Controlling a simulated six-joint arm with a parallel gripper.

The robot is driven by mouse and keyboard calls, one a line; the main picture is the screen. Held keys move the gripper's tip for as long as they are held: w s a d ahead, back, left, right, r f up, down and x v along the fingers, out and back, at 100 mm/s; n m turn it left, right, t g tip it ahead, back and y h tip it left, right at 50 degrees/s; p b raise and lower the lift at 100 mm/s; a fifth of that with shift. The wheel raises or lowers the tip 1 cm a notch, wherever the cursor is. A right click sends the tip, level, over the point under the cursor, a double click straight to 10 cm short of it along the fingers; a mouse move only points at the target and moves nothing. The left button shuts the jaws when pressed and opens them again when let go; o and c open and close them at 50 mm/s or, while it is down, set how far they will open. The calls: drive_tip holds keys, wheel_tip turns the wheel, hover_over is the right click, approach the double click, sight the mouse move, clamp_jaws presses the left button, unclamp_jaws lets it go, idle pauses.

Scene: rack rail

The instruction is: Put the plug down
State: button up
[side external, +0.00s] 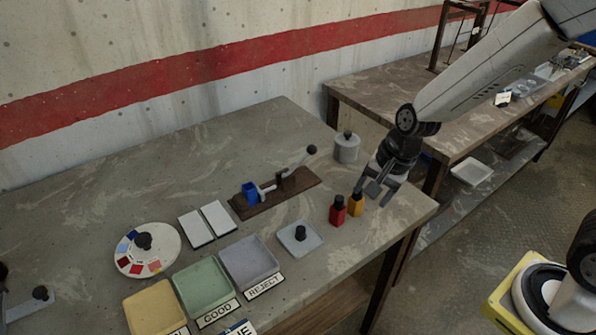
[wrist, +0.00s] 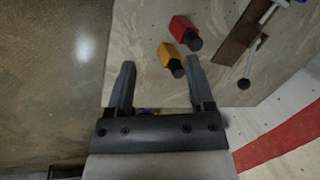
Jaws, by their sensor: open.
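My gripper (side external: 374,193) is open, with nothing between its fingers, near the right edge of the grey table. In the wrist view my gripper (wrist: 160,78) has its two fingers spread wide. A yellow block with a black top (side external: 356,206) stands on the table just beside the fingers; the wrist view shows the yellow block (wrist: 168,54) just beyond the fingertips. A red block with a black top (side external: 338,213) stands beside it, also in the wrist view (wrist: 181,27). Which thing is the plug, I cannot tell for sure.
A grey cylinder with a black knob (side external: 347,150) stands behind my gripper. A brown base with a lever and blue block (side external: 240,204) lies to the left. A square plate with a black knob (side external: 300,248) and the grey REJECT tray (side external: 262,275) lie in front. The table edge is close.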

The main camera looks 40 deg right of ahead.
drive_tip(key=s+d+n+h, duration=0.2)
drive_tip(key=s+d+n, duration=0.3)
drive_tip(key=n, duration=0.7)
drive_tip(key=shift+s+d+r, duration=0.25)
drive_tip(key=shift+s+r, duration=0.1)
drive_tip(key=shift+s, duration=0.35)
